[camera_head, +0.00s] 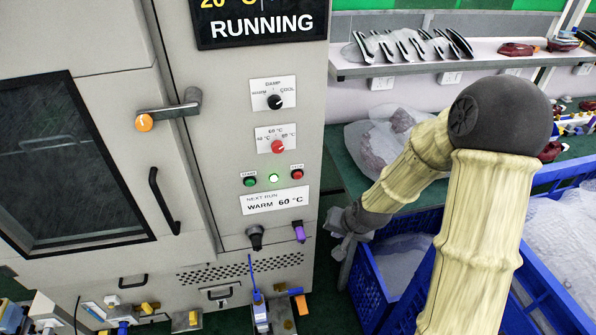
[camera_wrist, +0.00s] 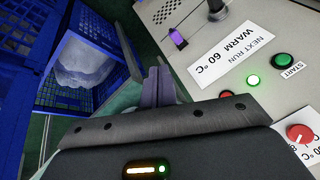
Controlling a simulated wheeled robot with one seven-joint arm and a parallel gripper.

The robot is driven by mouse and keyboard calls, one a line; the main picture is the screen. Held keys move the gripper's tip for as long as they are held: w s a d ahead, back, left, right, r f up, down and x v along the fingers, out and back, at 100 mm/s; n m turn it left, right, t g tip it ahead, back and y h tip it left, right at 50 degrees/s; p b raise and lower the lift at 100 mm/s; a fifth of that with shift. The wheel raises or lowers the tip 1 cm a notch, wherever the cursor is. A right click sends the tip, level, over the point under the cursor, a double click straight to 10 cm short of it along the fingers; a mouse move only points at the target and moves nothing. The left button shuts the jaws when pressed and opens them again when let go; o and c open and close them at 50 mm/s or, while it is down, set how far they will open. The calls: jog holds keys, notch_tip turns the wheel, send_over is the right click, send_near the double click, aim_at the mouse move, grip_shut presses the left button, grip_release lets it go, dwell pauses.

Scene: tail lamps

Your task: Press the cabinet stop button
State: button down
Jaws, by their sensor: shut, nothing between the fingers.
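The red stop button (camera_head: 296,173) is on the grey cabinet panel (camera_head: 240,120), right of a lit green lamp (camera_head: 273,178) and the green start button (camera_head: 250,181). In the wrist view the stop button (camera_wrist: 227,94) shows only in part behind my gripper's dark body. The lit lamp (camera_wrist: 252,80) and the start button (camera_wrist: 282,60) are clear there. My gripper (camera_head: 342,238) is right of the panel, lower than the stop button and apart from it. In the wrist view its fingers (camera_wrist: 158,85) are together and hold nothing.
The cabinet display reads RUNNING; a label (camera_head: 275,200) reads NEXT RUN WARM 60 °C. A red knob (camera_head: 278,146) and a black knob (camera_head: 275,101) sit above the buttons. Blue crates (camera_head: 375,290) stand below my arm. A bench with a plastic bag (camera_head: 375,145) is behind it.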

aim_at(298, 176)
jog(key=w+a+m+t+y+p, duration=0.3)
jog(key=w+a+m, duration=0.2)
jog(key=w+a, duration=0.2)
jog(key=shift+w+a+f+y, duration=0.15)
jog(key=shift+w+a+y, duration=0.15)
jog(key=shift+w, duration=0.6)
jog(key=w+a, duration=0.2)
jog(key=w, duration=0.6)
jog(key=shift+w+a, duration=0.2)
jog(key=shift+w, duration=0.15)
dwell(1.2)
jog(key=shift+w+a, duration=0.1)
jog(key=shift+w, duration=0.15)
